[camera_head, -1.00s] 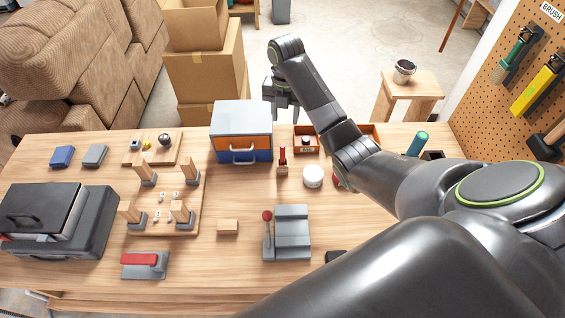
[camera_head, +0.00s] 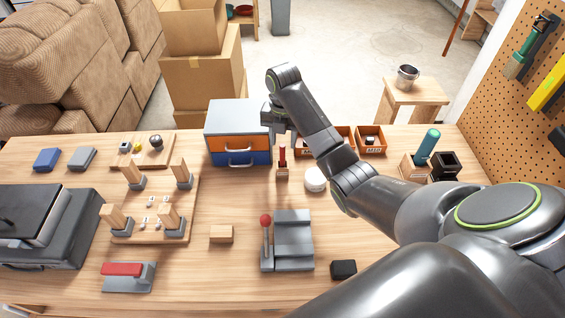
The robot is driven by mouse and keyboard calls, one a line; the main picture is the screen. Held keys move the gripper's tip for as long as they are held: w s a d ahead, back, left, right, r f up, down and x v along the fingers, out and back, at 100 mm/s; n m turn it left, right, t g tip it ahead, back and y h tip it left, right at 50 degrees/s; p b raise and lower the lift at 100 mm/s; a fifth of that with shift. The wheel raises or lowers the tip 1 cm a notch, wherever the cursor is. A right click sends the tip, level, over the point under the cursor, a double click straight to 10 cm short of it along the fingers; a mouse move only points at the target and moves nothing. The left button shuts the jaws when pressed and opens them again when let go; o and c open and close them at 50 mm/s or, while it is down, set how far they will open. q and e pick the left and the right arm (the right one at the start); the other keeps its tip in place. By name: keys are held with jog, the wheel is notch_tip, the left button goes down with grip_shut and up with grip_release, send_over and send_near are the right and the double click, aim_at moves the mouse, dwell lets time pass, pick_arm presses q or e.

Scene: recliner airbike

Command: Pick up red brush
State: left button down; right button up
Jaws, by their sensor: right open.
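A small red-handled item (camera_head: 282,155) stands upright in a wooden block on the workbench, in front of the drawer box. It may be the red brush, but its lower end is hidden in the block. My right gripper (camera_head: 281,130) points down just beyond and above it, beside the drawer box. It is open, and nothing shows between its fingers. My left gripper is not in view.
The blue and orange drawer box (camera_head: 239,118) stands close left of the gripper. A white round item (camera_head: 316,179) sits by my forearm. A grey block with a red-knobbed lever (camera_head: 266,222) is nearer. Green and yellow tools hang on the pegboard (camera_head: 489,125).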

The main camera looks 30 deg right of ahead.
aim_at(282, 145)
jog(key=shift+s+a+f, duration=0.1)
jog(key=shift+a+f, duration=0.05)
jog(key=shift+f, duration=1.55)
grip_shut()
